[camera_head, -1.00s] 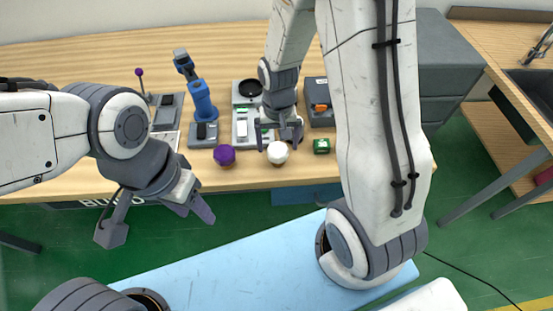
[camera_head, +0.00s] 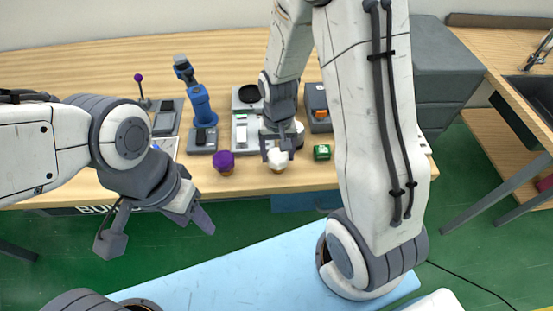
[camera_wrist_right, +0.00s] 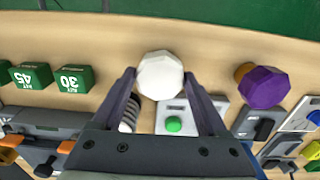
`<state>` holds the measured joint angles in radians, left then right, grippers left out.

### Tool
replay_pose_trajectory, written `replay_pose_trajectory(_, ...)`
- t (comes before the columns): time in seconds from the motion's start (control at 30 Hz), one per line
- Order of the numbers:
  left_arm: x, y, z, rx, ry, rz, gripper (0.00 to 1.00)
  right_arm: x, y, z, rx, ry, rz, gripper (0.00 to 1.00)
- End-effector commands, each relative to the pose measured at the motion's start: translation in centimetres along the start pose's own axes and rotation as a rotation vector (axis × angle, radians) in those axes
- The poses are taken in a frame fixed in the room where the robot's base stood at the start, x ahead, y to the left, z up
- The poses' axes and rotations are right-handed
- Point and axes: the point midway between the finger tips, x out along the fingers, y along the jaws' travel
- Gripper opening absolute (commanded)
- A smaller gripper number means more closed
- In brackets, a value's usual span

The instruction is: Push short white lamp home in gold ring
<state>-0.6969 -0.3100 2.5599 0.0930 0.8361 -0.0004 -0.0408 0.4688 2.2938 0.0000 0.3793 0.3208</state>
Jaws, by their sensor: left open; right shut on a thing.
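The short white lamp (camera_head: 277,157) is a faceted white knob near the table's front edge, with a gold-brown part (camera_head: 278,169) visible under it. I cannot tell how deep it sits in a gold ring. In the right wrist view the lamp (camera_wrist_right: 160,75) is between the fingertips and hides what is below it. My right gripper (camera_head: 277,153) is shut on the lamp, one finger on each side. My left gripper (camera_head: 157,231) is open and empty, in front of the table at the left, apart from everything.
A purple knob (camera_head: 224,160) with a gold-brown base stands left of the lamp. A green block (camera_head: 322,152) stands to its right. Grey devices, a blue stand (camera_head: 200,104) and a plate with a green button (camera_wrist_right: 174,124) lie behind.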

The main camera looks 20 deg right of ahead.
Motion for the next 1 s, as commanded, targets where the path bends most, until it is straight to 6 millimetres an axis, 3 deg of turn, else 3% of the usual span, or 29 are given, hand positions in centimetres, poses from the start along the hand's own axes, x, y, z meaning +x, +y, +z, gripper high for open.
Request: replay_pose_trajectory(1.0,-4.1,0.3,-0.2,0.0,0.0,0.0,0.5,-4.5,0.0,0.0,0.0,0.001,0.0,0.36)
